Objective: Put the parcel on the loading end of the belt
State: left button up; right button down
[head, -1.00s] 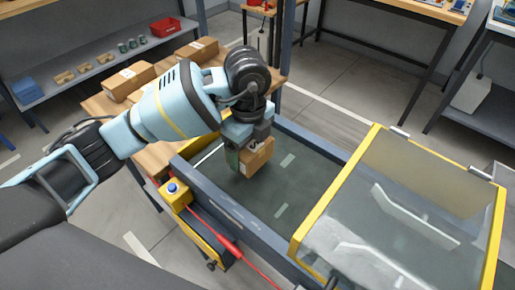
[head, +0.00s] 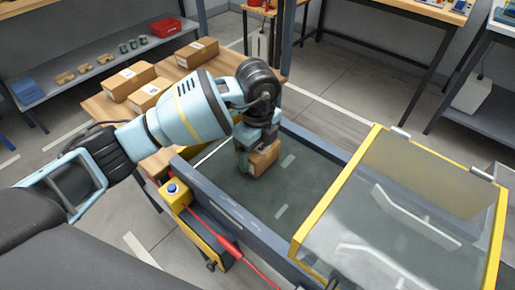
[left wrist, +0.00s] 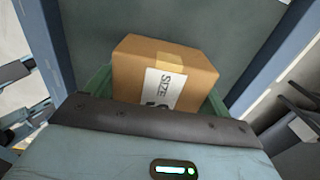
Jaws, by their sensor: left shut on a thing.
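My left gripper (head: 252,157) is shut on a small brown parcel (head: 264,158) at the near-left end of the dark green belt (head: 290,185). In the left wrist view the parcel (left wrist: 165,70) sits between green fingers, with tape and a white label marked SIZE facing the camera. The belt (left wrist: 180,20) lies beyond it. The parcel is at or just above the belt surface; I cannot tell whether it touches. My right gripper is not in view.
Blue-grey side rails (head: 235,215) edge the belt. A yellow-framed clear cover (head: 405,205) stands over its right part. A yellow box with a blue button (head: 174,190) and a red cord are on the near rail. Several cartons (head: 130,80) sit on a wooden table behind.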

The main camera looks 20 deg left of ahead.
pick_arm(q)
jog(key=o, duration=1)
jog(key=shift+f, duration=0.15)
notch_tip(320, 180, up, 12)
jog(key=shift+r+p, duration=0.2)
jog(key=shift+p, duration=0.35)
